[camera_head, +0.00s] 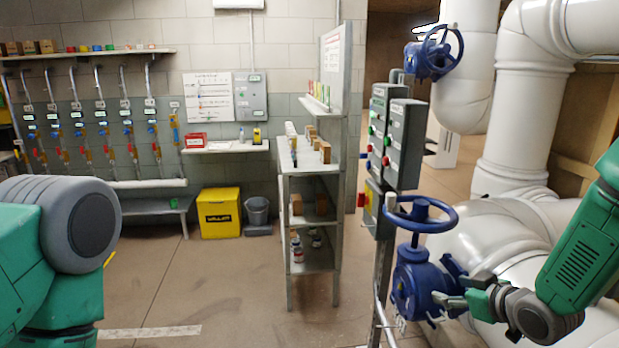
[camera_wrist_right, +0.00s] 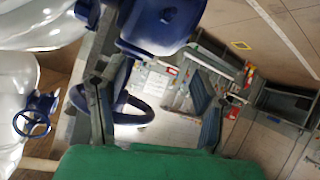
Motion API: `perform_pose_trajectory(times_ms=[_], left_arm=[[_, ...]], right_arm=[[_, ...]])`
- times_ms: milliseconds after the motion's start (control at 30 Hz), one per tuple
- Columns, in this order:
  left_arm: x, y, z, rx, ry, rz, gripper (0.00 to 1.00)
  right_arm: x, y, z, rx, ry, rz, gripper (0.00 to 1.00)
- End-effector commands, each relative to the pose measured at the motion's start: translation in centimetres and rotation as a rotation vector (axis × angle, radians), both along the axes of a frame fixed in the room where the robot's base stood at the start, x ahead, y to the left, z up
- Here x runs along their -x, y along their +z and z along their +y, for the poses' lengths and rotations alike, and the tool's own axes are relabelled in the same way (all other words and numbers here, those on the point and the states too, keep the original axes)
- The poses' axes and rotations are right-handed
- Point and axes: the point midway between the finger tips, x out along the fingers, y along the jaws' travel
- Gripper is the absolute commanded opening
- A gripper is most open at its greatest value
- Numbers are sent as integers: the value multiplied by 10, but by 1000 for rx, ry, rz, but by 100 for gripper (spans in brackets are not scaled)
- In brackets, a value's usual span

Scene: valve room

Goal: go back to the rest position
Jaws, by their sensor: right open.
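My right gripper (camera_head: 458,291) is open beside the blue valve body (camera_head: 408,292) in the head view, at its right side and below its handwheel (camera_head: 421,213). I cannot tell whether the fingers touch the valve. In the right wrist view the two dark fingers of the gripper (camera_wrist_right: 155,105) stand wide apart with nothing held between them. Part of the blue valve (camera_wrist_right: 160,25) fills the top there, and a blue ring shows behind the left finger. My left arm shows at the left of the head view, but its gripper is out of frame.
Large white pipes (camera_head: 525,110) stand close behind my right arm. Grey control boxes (camera_head: 392,140) on a post rise behind the valve. A metal shelf (camera_head: 308,175) stands at the middle, with a yellow bin (camera_head: 219,212) by the wall. The floor at centre left is clear.

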Motion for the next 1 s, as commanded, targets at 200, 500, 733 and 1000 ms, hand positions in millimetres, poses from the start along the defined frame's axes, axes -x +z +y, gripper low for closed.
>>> perform_pose_trajectory(times_ms=[200,500,733,1000], left_arm=[[0,-28,0,0,0,0,0],[0,-58,-1,0,-1,0,0],[0,-70,0,0,0,0,0],[0,-69,0,0,0,0,0]], right_arm=[[112,-138,18,-39,-124,343,56],[298,-250,28,-2,-317,791,56],[385,-271,25,48,-411,980,56],[397,-271,23,55,-425,1006,56]])
